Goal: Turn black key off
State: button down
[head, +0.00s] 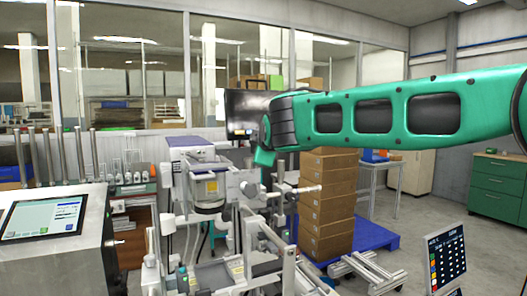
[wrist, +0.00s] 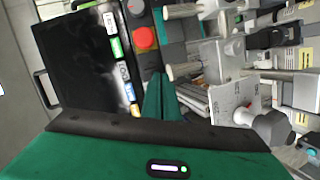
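My gripper (wrist: 161,85) shows in the wrist view as two green fingers close together, with nothing visible between them. In the head view my gripper (head: 264,158) hangs at the end of the green arm, in front of the machinery. In the wrist view a control panel (wrist: 157,62) lies just beyond the fingertips. It carries a round red button (wrist: 145,38) and, above that, a small dark round control (wrist: 137,7) near the top edge. This may be the black key; its turned position cannot be told. The fingertips appear apart from both controls.
A black screen (wrist: 85,60) with coloured labels adjoins the panel. Metal machine parts (wrist: 235,95) crowd the right of the wrist view. In the head view, a console (head: 75,245) stands left, stacked boxes (head: 328,205) stand behind, and a small display (head: 447,260) stands right.

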jog(key=shift+d+f, duration=0.1)
jog(key=shift+f, duration=0.05)
dwell(0.6)
jog(key=s+a+r, duration=0.2)
jog(key=s+a, duration=0.1)
jog(key=s, duration=0.8)
jog(key=s+d+f+m+g+h, duration=0.2)
jog(key=s+d+f+m, duration=0.2)
jog(key=d+f, duration=0.5)
jog(key=s+d+f+m+g+h, duration=0.1)
jog(key=s+d+f+m+g, duration=0.25)
jog(key=d, duration=0.85)
jog(key=s+d+f+m+g+h, duration=0.2)
jog(key=s+d+f+m, duration=0.15)
jog(key=d+f, duration=0.55)
jog(key=s+d+f+m+g, duration=0.3)
jog(key=s+d+f+m, duration=0.25)
jog(key=s+d, duration=0.55)
jog(key=s+f+m+g+y, duration=0.1)
jog(key=s+f+m+g, duration=0.1)
jog(key=s, duration=0.6)
jog(key=s+f+m+g+y, duration=0.2)
jog(key=s+f+m, duration=0.2)
jog(key=s, duration=0.5)
jog(key=shift+a+f, duration=0.35)
jog(key=shift+f, duration=0.5)
